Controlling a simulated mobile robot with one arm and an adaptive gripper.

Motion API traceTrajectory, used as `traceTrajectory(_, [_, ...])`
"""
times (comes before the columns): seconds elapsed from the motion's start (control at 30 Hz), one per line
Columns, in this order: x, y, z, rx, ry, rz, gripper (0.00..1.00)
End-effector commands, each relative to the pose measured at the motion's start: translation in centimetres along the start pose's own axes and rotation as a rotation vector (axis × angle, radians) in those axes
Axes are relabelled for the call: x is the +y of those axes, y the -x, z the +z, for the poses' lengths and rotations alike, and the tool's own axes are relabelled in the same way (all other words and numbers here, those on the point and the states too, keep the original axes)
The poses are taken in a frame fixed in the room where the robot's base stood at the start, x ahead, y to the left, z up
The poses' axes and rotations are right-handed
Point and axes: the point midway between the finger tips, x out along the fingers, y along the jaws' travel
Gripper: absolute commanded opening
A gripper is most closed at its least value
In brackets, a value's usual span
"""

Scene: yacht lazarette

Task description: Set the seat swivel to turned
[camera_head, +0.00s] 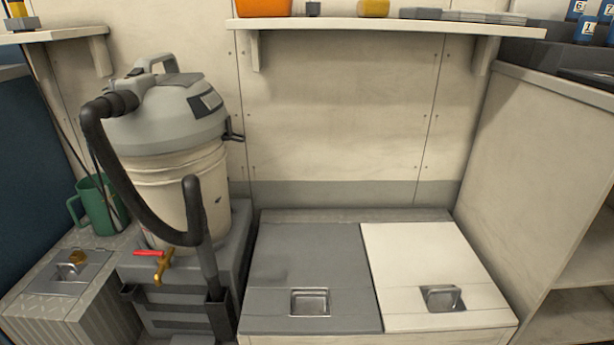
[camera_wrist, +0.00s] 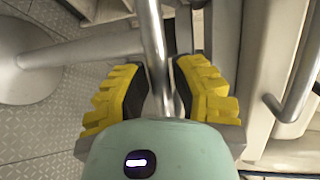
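My gripper (camera_wrist: 160,88) shows in the wrist view, with its yellow, dark-lined fingers on either side of a shiny metal bar (camera_wrist: 153,35). The bar runs up the picture between the fingers. The gaps beside it look narrow, and I cannot tell whether the pads touch it. A grey tube (camera_wrist: 85,48) runs left from near the bar to a round grey base (camera_wrist: 22,60) on the patterned floor. I cannot tell for sure whether these parts belong to the seat swivel. No seat shows in the head view, and neither does my gripper.
In the wrist view, a curved metal rail (camera_wrist: 298,85) stands at the right. The head view shows a vacuum (camera_head: 165,130), a green jug (camera_head: 97,205), two locker lids, one grey (camera_head: 310,255) and one white (camera_head: 430,262), a loaded shelf (camera_head: 380,24) and a right-hand cabinet (camera_head: 540,170).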

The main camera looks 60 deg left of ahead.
Motion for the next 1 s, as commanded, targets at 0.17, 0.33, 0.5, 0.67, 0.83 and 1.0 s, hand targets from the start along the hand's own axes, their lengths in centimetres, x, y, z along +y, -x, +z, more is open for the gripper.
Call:
traceTrajectory(0.17, [0.0,0.0,0.0,-0.002,0.000,-0.001,0.42])
traceTrajectory(0.33, [0.0,-0.1,0.1,-0.003,0.000,-0.001,0.48])
traceTrajectory(0.5, [0.0,0.1,0.1,-0.003,0.000,-0.001,0.48])
traceTrajectory(0.67, [0.0,1.9,-0.1,0.003,-0.001,-0.001,0.48])
traceTrajectory(0.83, [0.0,5.4,-0.1,0.004,-0.003,-0.001,0.48])
traceTrajectory(1.0, [-0.1,8.9,0.0,0.002,-0.001,0.001,0.48])
